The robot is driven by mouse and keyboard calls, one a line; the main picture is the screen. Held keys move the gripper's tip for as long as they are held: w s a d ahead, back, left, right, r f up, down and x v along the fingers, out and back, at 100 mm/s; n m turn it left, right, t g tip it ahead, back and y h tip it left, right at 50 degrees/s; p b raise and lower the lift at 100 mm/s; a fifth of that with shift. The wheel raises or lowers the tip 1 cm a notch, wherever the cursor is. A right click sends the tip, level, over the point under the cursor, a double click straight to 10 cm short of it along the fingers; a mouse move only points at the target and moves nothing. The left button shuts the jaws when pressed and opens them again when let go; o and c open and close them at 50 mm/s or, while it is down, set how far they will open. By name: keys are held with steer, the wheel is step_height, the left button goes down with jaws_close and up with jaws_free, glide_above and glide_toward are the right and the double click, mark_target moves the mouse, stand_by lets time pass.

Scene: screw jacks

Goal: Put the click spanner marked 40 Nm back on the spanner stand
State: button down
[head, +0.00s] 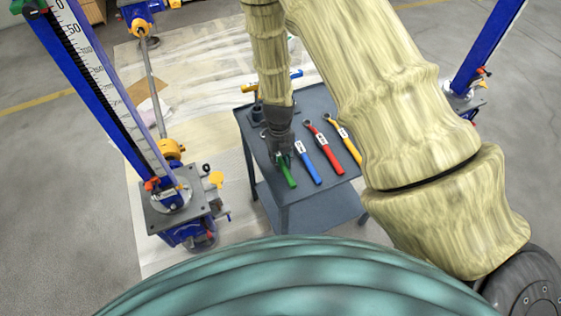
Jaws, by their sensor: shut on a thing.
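Several click spanners with coloured handles lie on the grey cart: a green one (286,171), a blue one (309,164), a red one (325,150) and a yellow one (345,142). The white labels are too small to read, so I cannot tell which is marked 40 Nm. My gripper (281,156) points down at the near left of the cart, shut on the green spanner, whose head it hides. I cannot tell whether that spanner is lifted. A dark block (257,113) stands behind my gripper; whether it is part of the spanner stand is unclear.
The grey cart (335,196) has a lower shelf. A yellow and blue item (250,87) at its back is partly hidden by my arm. A blue screw jack with a scale (100,90) stands left; another blue column (487,45) stands right.

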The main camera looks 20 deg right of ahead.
mark_target(280, 158)
steer(key=shift+f, duration=0.1)
steer(key=c, duration=1.2)
jaws_free()
step_height(280, 158, up, 12)
steer(key=b, duration=0.2)
steer(key=shift+w, duration=0.45)
